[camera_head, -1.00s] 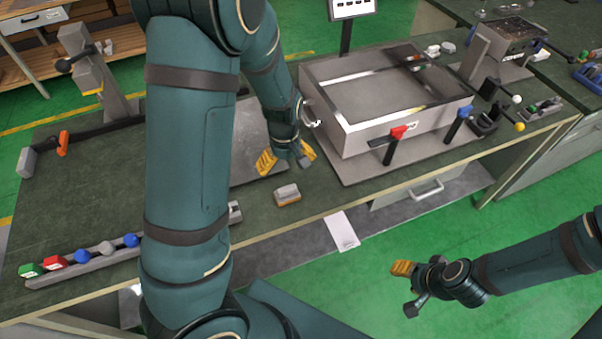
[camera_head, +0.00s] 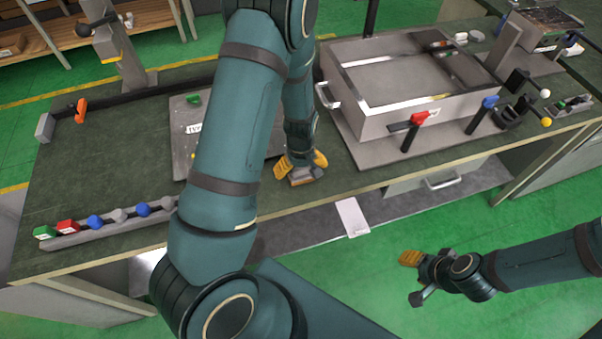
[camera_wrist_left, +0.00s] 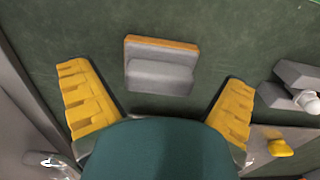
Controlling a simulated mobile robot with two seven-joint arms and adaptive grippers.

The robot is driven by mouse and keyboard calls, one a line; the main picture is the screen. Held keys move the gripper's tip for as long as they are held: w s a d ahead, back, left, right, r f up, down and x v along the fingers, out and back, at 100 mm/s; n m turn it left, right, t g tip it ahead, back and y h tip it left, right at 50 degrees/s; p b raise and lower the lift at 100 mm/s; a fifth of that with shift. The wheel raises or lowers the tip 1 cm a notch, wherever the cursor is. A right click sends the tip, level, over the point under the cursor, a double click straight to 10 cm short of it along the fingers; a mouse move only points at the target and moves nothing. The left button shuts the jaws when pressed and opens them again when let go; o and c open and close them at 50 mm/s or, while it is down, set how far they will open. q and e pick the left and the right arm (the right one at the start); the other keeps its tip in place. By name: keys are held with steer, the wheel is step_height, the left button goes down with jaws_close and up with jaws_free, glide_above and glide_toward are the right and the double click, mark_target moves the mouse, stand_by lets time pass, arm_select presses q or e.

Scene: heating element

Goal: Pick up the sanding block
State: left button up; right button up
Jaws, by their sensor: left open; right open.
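The sanding block is a small grey block with a tan-orange edge. It lies on the dark green worktop near the front edge, partly hidden by my left gripper in the head view (camera_head: 305,177). In the left wrist view the sanding block (camera_wrist_left: 160,72) shows whole, between and ahead of the two spread yellow fingers. My left gripper (camera_head: 301,163), also in the left wrist view (camera_wrist_left: 160,105), is open and empty, right over the block. My right gripper (camera_head: 410,258) is open and empty, low at the right, beyond the bench's front edge.
A large grey metal box (camera_head: 380,130) with red and blue handled clamps stands right of the block. A flat grey plate (camera_head: 180,135) lies to the left, partly behind my left arm. A rail (camera_head: 110,228) with several coloured knobs lies at the front left.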

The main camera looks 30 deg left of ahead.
arm_select(q)
steer(key=shift+f, duration=0.85)
steer(key=shift+c, duration=0.3)
steer(key=c, duration=1.1)
steer(key=shift+r, duration=0.1)
step_height(320, 180, up, 10)
steer(key=shift+f+p, duration=0.1)
steer(key=shift+p, duration=0.55)
